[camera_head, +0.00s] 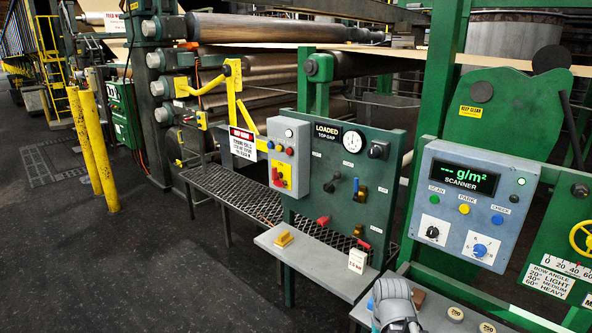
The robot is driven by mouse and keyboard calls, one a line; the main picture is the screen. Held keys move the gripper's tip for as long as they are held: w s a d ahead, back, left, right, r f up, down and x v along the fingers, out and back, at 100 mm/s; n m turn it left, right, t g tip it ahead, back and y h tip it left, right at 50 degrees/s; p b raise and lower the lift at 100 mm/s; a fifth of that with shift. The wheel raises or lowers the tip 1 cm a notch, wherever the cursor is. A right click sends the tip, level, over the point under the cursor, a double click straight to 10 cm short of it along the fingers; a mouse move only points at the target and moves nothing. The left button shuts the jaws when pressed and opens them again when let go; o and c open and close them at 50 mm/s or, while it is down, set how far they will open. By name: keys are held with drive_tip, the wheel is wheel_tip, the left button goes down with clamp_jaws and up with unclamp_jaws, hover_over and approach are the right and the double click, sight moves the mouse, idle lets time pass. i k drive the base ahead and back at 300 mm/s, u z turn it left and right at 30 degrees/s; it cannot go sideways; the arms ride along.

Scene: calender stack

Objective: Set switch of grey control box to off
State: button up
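The grey control box (301,150) is fixed to the left end of a green panel. On its lower front is a rotary switch (279,174), a red handle on a yellow plate. The exact angle of the handle is too small to tell, and I cannot read its markings. Several small round buttons or lamps sit above the switch. Part of my grey arm shows at the bottom edge, right of the middle, well apart from the box. My gripper's fingers do not show.
The green panel (345,205) carries a gauge (352,141), a black knob and several small valves. A grey ledge (325,268) below holds a yellow block (284,239) and a white tag (357,261). A scanner console (470,205) stands to the right. Open dark floor (130,270) lies at left.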

sight(276, 183)
drive_tip(key=u, duration=0.25)
drive_tip(key=i, duration=1)
drive_tip(key=u, duration=0.55)
drive_tip(key=i, duration=0.7)
drive_tip(key=u, duration=0.2)
drive_tip(key=k, duration=0.95)
drive_tip(key=u, duration=0.1)
drive_tip(key=i, duration=0.55)
drive_tip(key=u, duration=0.05)
